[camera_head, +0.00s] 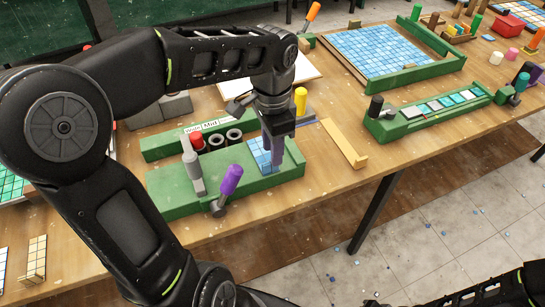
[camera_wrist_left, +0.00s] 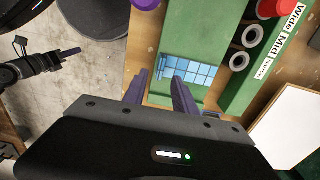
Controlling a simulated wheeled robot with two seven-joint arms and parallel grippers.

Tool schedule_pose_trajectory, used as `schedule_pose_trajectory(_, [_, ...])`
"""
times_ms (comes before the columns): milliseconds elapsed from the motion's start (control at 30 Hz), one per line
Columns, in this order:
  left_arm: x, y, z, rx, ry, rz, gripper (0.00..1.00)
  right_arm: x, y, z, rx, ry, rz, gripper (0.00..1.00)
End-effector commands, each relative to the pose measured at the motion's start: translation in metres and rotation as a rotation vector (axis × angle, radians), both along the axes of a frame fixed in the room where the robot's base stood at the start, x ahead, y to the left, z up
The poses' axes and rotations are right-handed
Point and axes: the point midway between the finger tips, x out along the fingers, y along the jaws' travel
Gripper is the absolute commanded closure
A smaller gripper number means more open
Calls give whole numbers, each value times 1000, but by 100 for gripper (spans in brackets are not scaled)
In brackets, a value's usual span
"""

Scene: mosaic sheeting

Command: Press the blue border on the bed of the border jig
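The blue border, a small block of blue tiles (camera_head: 258,154), lies on the green bed of the jig (camera_head: 280,178). It also shows in the left wrist view (camera_wrist_left: 190,72), lying in a recess of the green bed. My left gripper (camera_head: 276,160) points down just over its right side and hides part of it. In the left wrist view its purple fingers (camera_wrist_left: 158,78) stand apart with nothing between them. I cannot tell whether a fingertip touches the tiles. My right gripper (camera_wrist_left: 68,53) shows small, off the table; its finger gap cannot be made out.
A purple-handled clamp (camera_head: 229,182) and a grey post (camera_head: 193,170) stand at the jig's left. Black rings (camera_head: 216,141) and a red knob (camera_head: 197,140) sit behind. A yellow knob (camera_head: 300,98) and wooden strip (camera_head: 345,143) are close by. Another green jig (camera_head: 430,115) stands right.

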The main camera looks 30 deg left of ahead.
Motion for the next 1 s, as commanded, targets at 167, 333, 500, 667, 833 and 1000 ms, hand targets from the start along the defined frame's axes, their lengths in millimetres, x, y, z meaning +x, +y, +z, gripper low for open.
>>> schedule_pose_trajectory(167, [1,0,24,1,-3,-1,67,0,0,-2,1,-1,0,100])
schedule_pose_trajectory(333, [0,0,30,0,0,-1,67,0,0,-2,1,-1,1,100])
schedule_pose_trajectory(500, [0,0,30,0,0,-1,67,0,0,-2,1,-1,1,100])
schedule_pose_trajectory(667, [0,0,30,1,1,-1,67,0,0,-2,1,-1,1,100])
schedule_pose_trajectory(833, [0,0,30,1,1,-1,67,0,0,-2,1,-1,1,100])
schedule_pose_trajectory(1000, [0,0,30,1,1,-1,67,0,0,-2,1,-1,0,100])
